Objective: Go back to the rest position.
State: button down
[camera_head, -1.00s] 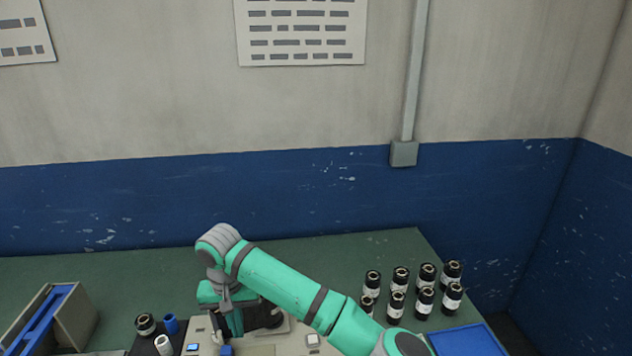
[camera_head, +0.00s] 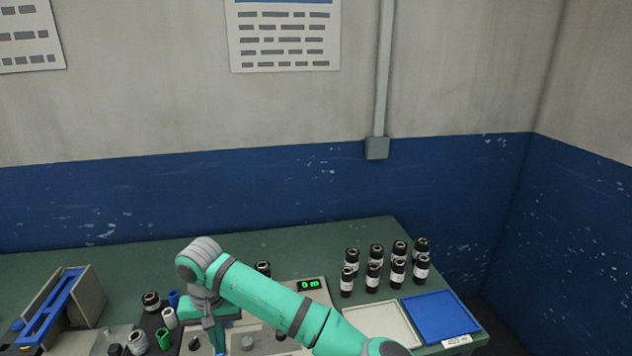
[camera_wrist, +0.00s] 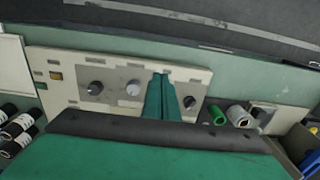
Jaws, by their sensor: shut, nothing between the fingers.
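My teal arm (camera_head: 265,292) reaches from the lower right over the bench to the left, with its grey wrist joint (camera_head: 200,262) above the machine. My gripper (camera_wrist: 162,97) shows its two teal fingers close together in the wrist view, shut and empty. They overlap the pale control panel (camera_wrist: 118,68) with its knobs. In the head view the fingers cannot be made out clearly. The wrapper's panel carries a green digital display (camera_head: 310,284).
Several dark labelled bottles (camera_head: 374,281) stand at the back right, behind a pale tray (camera_head: 382,318) and a blue tray (camera_head: 441,316). At left are a grey-and-blue holder (camera_head: 58,310) and small cylinders (camera_head: 169,318). The green bench top (camera_head: 120,268) is clear along the back.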

jog(key=s+a+f+m+t+y, duration=0.1)
jog(key=s+a+f+t+y, duration=0.2)
jog(key=a+y, duration=0.5)
jog(key=s+a+f+t+y, duration=0.2)
jog(key=s+a+y, duration=0.3)
jog(key=a, duration=0.6)
jog(key=s+d+f+m+t+h, duration=0.2)
jog(key=s+d+f+t+h, duration=0.15)
jog(key=d, duration=0.45)
jog(key=s+d+f+m+t+h, duration=0.2)
jog(key=s+d+f+m+t, duration=0.15)
jog(key=d, duration=0.35)
jog(key=s+d+f+m+t+h, duration=0.1)
jog(key=s+d+f+t+h, duration=0.2)
jog(key=d, duration=0.5)
jog(key=s+d+r+n+h, duration=0.2)
jog(key=s+d, duration=0.7)
jog(key=s, duration=0.1)
jog(key=s+d+r+n+h, duration=0.2)
jog(key=s+d+r+n, duration=0.1)
jog(key=s+d, duration=0.7)
jog(key=shift+s+r+h, duration=0.3)
jog(key=shift+s+h, duration=0.05)
jog(key=shift+s, duration=0.25)
jog(key=shift+a, duration=0.1)
